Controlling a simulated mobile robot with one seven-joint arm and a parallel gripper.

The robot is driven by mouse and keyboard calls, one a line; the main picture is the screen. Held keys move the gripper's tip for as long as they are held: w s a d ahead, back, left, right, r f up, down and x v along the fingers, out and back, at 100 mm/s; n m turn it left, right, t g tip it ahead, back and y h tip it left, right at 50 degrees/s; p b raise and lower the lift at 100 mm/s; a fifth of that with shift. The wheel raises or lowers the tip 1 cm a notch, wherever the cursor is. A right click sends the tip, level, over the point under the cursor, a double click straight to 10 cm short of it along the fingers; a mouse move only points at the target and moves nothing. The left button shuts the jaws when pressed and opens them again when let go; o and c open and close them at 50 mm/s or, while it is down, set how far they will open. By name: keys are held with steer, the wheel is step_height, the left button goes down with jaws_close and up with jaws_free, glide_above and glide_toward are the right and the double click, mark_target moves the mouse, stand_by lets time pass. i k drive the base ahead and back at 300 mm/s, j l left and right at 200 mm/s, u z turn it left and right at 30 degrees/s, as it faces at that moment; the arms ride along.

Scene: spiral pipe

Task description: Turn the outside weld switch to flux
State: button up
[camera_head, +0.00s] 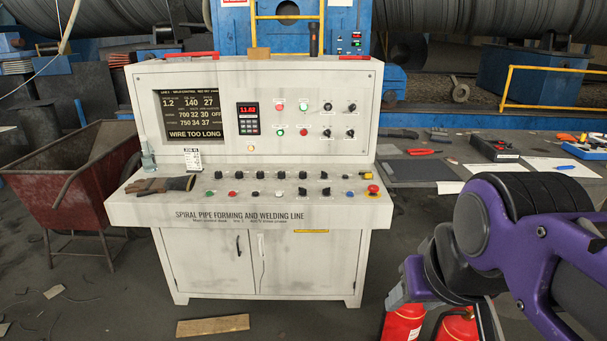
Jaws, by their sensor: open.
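The grey-white control console (180,215) stands left of centre, with a sloped desk and an upright panel. Black rotary switches sit at the upper panel's right, such as an upper one (327,106) and a lower one (350,133). A row of black knobs, including one towards the right (303,175), runs along the desk. Labels are too small to read, so I cannot tell which is the outside weld switch or its setting. My gripper (443,312) is low at the right, its jaws apart, partly hidden by my purple arm and away from the console.
Gloves (160,185) lie on the desk's left end. A red emergency stop (373,190) is at its right end. A red cart (50,185) stands left. Red extinguishers (402,325) are behind my gripper. A tool-covered bench (440,172) is at right. The console's front is clear.

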mark_target(325, 191)
steer(key=i+j, duration=0.1)
steer(key=i, duration=0.4)
steer(key=i+j, duration=0.1)
steer(key=i, duration=0.45)
